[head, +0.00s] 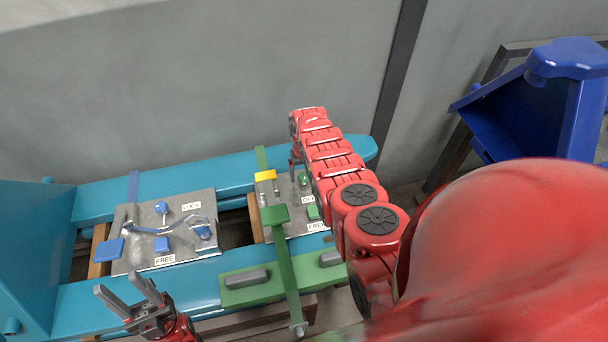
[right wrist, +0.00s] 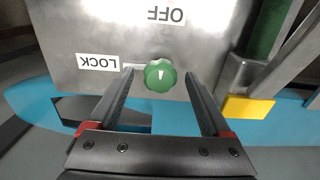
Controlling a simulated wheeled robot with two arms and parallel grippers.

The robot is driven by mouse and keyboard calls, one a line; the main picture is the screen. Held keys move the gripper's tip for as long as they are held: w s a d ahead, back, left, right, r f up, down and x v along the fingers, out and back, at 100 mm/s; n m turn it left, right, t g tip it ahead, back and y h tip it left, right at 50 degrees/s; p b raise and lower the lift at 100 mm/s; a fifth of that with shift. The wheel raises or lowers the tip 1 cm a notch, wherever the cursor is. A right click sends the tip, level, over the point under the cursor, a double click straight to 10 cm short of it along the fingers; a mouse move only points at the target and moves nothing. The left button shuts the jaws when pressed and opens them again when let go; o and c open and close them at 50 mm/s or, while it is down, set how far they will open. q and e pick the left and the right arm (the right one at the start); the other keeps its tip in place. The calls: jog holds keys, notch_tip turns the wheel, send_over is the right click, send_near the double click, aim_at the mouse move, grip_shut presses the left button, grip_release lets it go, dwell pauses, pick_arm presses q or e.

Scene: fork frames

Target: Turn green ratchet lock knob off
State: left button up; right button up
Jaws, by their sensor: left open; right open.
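The green round knob (right wrist: 160,75) has a short white mark and sits on a metal panel (right wrist: 100,35). OFF and LOCK labels on the panel appear upside down in the right wrist view. My right gripper (right wrist: 157,73) is open, its fingertips on either side of the knob with gaps. I cannot tell how far the tips are above the panel. In the head view the knob (head: 303,179) shows small beside my right arm, which hides part of the panel. My left gripper (head: 119,284) is open and empty at the lower left, in front of the blue-knob panel.
A second panel (head: 130,257) with blue knobs, LOCK and FREE labels stands left. A green lever bar (head: 285,265) crosses the teal bench (head: 195,287). A yellow block (right wrist: 248,107) lies right of the knob in the wrist view. A grey wall is behind.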

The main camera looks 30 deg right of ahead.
grip_shut()
dwell(0.3)
